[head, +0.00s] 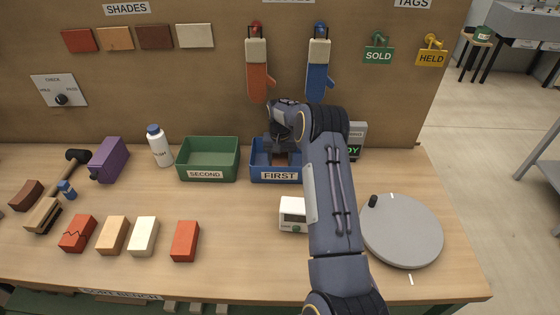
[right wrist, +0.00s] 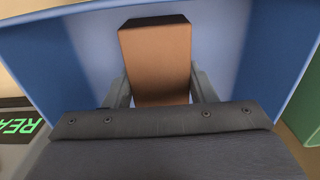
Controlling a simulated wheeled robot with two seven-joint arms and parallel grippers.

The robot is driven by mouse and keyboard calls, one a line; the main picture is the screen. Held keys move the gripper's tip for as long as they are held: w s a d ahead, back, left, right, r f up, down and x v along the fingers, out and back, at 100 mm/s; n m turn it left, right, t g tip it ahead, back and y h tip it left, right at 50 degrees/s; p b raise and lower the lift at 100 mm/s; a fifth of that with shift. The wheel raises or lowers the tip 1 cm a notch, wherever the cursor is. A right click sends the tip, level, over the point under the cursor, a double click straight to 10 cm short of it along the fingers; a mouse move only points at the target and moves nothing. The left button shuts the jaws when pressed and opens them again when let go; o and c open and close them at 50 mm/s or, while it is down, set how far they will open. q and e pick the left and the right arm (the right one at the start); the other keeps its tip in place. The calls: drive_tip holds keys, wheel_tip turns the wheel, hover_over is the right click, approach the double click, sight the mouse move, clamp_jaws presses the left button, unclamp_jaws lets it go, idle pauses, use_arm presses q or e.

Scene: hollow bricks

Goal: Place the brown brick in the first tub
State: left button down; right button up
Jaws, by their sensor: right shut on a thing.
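My right gripper (head: 280,148) reaches down over the blue tub labelled FIRST (head: 262,178). Its fingers are shut on a brown brick (right wrist: 155,60), one finger on each side. The right wrist view shows the brick against the blue inside of the tub (right wrist: 60,60). I cannot tell whether the brick touches the tub's floor. In the head view the gripper and the tub's front wall hide most of it. My left gripper is not in view.
The green SECOND tub (head: 208,176) stands just left. A display (head: 357,136) stands right of the blue tub, partly behind my arm. A white device (head: 292,213) and a grey turntable (head: 402,230) are nearer. Several bricks, including a dark brown one (head: 27,195), lie at left.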

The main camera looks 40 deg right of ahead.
drive_tip(key=shift+r, duration=0.1)
drive_tip(key=o, duration=1.5)
drive_tip(key=shift+f, duration=0.2)
drive_tip(key=shift+c, duration=0.2)
